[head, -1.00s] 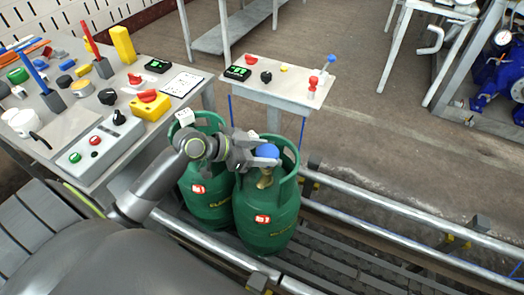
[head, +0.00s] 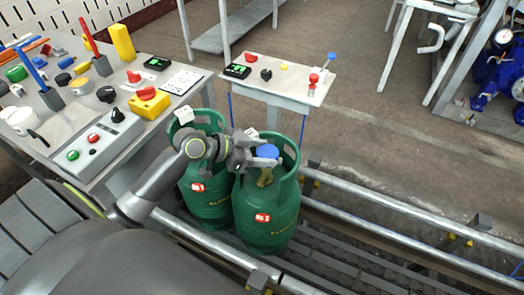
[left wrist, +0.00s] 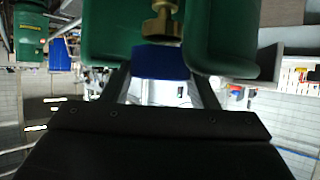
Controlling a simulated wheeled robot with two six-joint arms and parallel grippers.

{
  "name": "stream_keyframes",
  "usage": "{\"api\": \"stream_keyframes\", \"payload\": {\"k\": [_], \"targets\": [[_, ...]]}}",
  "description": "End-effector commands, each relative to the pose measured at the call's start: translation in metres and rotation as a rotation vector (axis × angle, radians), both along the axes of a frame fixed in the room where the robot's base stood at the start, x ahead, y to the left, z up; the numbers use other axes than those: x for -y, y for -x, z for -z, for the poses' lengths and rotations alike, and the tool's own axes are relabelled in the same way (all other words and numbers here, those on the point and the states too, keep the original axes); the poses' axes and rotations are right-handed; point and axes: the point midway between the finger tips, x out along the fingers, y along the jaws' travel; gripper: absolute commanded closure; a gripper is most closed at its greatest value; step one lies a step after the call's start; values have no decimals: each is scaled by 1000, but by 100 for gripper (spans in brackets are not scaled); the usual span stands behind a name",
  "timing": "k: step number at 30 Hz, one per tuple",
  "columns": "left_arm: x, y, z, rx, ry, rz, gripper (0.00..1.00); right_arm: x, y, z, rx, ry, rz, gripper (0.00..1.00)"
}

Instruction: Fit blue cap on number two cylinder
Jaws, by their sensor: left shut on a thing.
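Two green gas cylinders stand upright side by side on the conveyor. The right-hand cylinder (head: 266,210) has a red-and-white label and a brass valve (head: 265,177) inside its collar. The other cylinder (head: 207,195) stands just to its left. My left gripper (head: 262,158) is shut on the blue cap (head: 268,152), inside the collar at the top of the valve. In the left wrist view the blue cap (left wrist: 160,62) sits between the fingers, against the brass valve (left wrist: 160,24). I cannot tell how fully it is seated. My right gripper is not in view.
A workbench (head: 60,130) with tools, switches and a paper sheet is at the left. A small control table (head: 290,92) with buttons stands behind the cylinders. The conveyor rail (head: 400,225) runs clear to the right. Blue machinery (head: 497,70) is at the far right.

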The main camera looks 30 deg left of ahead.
Motion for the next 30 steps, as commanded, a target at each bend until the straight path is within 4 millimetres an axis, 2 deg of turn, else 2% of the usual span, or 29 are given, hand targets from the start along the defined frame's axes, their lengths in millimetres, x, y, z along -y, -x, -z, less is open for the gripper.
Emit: {"api": "stream_keyframes", "payload": {"k": [20,21,27,30], "targets": [[0,0,18,-1,1,0,68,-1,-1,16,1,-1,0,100],[0,0,18,-1,1,0,45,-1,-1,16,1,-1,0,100],[0,0,17,-1,1,0,21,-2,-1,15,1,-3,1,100],[0,0,17,-1,1,0,21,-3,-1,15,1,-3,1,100]]}}
